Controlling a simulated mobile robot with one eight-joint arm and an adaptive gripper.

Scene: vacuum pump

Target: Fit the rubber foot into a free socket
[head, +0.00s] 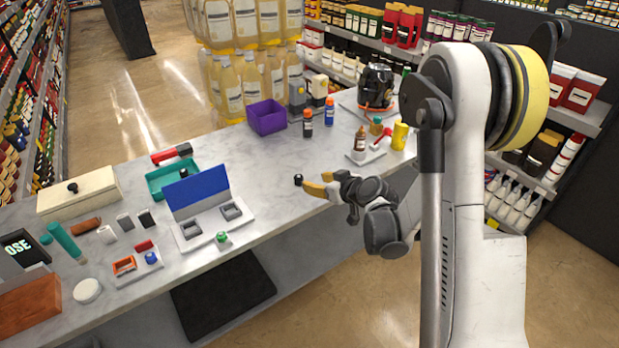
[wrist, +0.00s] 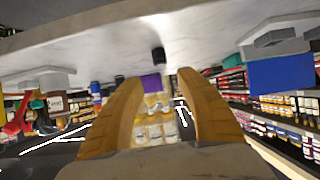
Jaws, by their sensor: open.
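A small black block (head: 298,180), which looks like the rubber foot, stands on the grey marble counter. It also shows in the wrist view (wrist: 158,54), beyond and between my fingertips. My gripper (head: 317,182) is open and empty, just right of the block in the head view, its yellow fingers pointing toward it without enclosing it. A white board with a raised blue panel (head: 197,190) stands to the left. It has two grey square sockets, a left one (head: 192,229) and a right one (head: 231,211). Both look empty, though their insides are small in view.
A green-topped piece (head: 222,238) is at the board's front edge. A teal tray (head: 168,180) and purple bin (head: 267,117) stand behind. Bottles (head: 360,142) and a red-handled tool (head: 381,138) are at the right. The counter between block and board is clear.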

